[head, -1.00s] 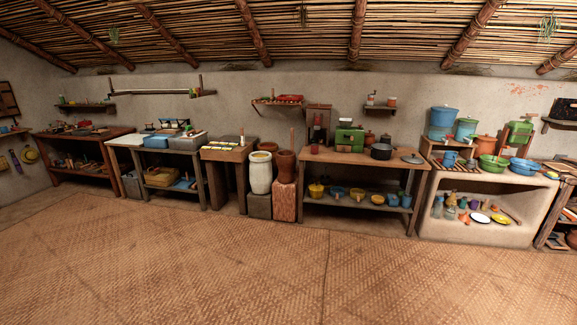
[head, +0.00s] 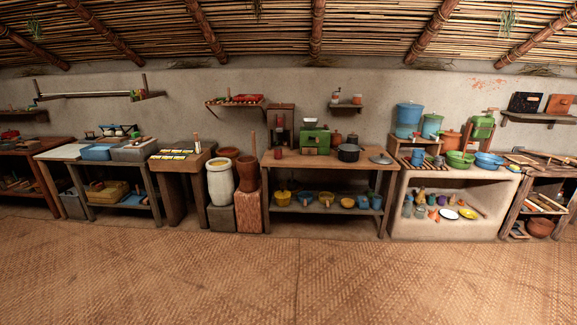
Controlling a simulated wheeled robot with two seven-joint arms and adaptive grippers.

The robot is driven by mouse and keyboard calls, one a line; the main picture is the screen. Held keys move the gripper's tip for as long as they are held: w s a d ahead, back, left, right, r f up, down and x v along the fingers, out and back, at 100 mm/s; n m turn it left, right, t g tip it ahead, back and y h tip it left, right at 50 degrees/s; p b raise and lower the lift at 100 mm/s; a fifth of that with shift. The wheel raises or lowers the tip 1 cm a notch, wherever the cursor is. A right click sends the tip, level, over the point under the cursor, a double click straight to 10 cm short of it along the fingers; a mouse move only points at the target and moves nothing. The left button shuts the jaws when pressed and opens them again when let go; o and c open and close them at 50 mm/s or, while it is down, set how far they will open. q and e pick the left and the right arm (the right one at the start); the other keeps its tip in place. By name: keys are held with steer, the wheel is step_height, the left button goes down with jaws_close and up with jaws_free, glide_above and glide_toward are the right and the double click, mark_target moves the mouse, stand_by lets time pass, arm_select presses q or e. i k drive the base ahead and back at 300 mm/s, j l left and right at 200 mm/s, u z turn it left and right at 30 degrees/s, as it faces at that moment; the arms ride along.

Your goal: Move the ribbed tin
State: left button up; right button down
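Neither of my grippers shows in the head view. I cannot pick out a ribbed tin for certain at this distance. A small red cylinder (head: 278,152) stands upright at the left end of the middle wooden table (head: 325,162); it may be a tin, but ribs cannot be made out.
The middle table also bears a green box (head: 316,140) and a dark pot (head: 348,153). Left of it stand a white jar (head: 220,182) and a counter (head: 180,162). A clay hearth (head: 405,225) stands right. The woven floor (head: 290,280) in front is clear.

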mark_target(278, 154)
steer(key=i+z, duration=0.3)
steer(key=i, duration=1.3)
steer(key=i+l+u, duration=0.1)
steer(key=i+u, duration=0.15)
steer(key=i, duration=0.15)
steer(key=i+l+u, duration=0.2)
steer(key=i, duration=0.2)
steer(key=i+l+u, duration=0.25)
steer(key=i+u, duration=0.2)
steer(key=i+l+u, duration=0.75)
steer(key=u, duration=0.15)
steer(key=l, duration=0.1)
